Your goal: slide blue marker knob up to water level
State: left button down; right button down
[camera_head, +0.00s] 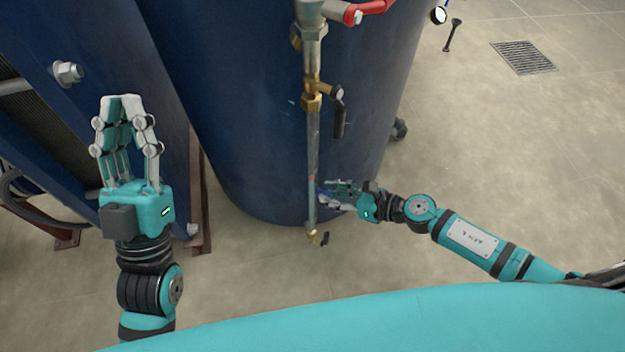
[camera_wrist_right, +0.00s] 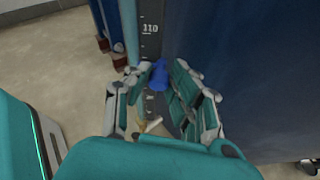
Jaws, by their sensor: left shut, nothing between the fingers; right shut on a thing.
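The blue marker knob (camera_wrist_right: 159,74) sits on a dark scale strip (camera_wrist_right: 151,40) in the right wrist view, below the printed 110. My right gripper (camera_wrist_right: 157,72) is shut on the knob, with fingers on both sides of it. In the head view, my right gripper (camera_head: 326,191) is at the lower part of the upright sight gauge (camera_head: 313,145), and its fingers mostly hide the knob. I cannot make out the water level in the gauge. My left gripper (camera_head: 122,100) is shut and empty, raised at the left, away from the gauge.
A large dark blue tank (camera_head: 250,130) stands right behind the gauge. Brass valve fittings (camera_head: 312,95) with a dark lever (camera_head: 339,122) are above my right gripper, and a small drain valve (camera_head: 317,237) is below. A blue frame with a bolt (camera_head: 68,73) stands at left.

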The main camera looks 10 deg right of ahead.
pick_arm(q)
jog(key=w+f+g+y+p, duration=0.2)
jog(key=w+f+g, duration=0.3)
jog(key=f+g, duration=0.2)
jog(key=shift+w+f+y+p, duration=0.35)
jog(key=shift+w+f+y, duration=0.05)
jog(key=shift+f, duration=0.7)
dwell(1.4)
jog(key=shift+d+f, duration=0.1)
jog(key=shift+f, duration=0.1)
